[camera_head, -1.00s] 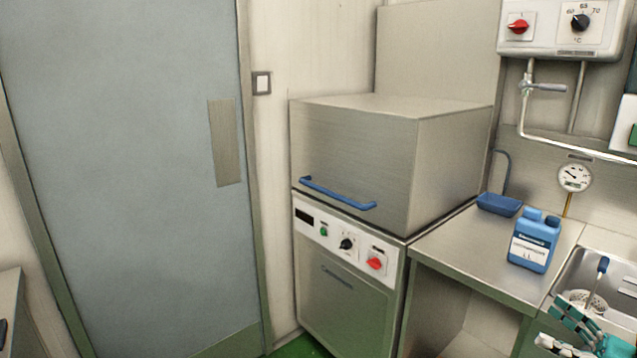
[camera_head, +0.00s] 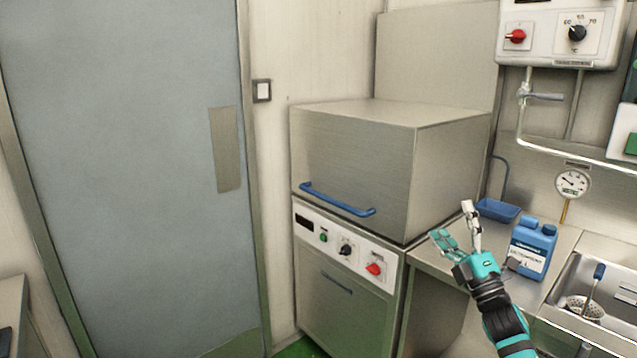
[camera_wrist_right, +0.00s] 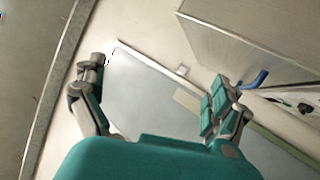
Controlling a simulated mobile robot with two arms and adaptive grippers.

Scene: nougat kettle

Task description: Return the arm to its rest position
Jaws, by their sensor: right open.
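My right gripper (camera_head: 455,228) is teal and grey and is raised in front of the metal counter, left of the blue canister. Its fingers are spread apart with nothing between them. In the right wrist view the gripper (camera_wrist_right: 155,105) also shows open and empty, with the door and wall beyond it. My left gripper is not in view.
A steel hood machine (camera_head: 365,155) with a blue handle (camera_head: 337,199) stands left of the gripper. A blue canister (camera_head: 533,247) and a blue scoop (camera_head: 497,210) are on the counter. A sink (camera_head: 590,285) is at right. A grey door (camera_head: 130,170) is at left.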

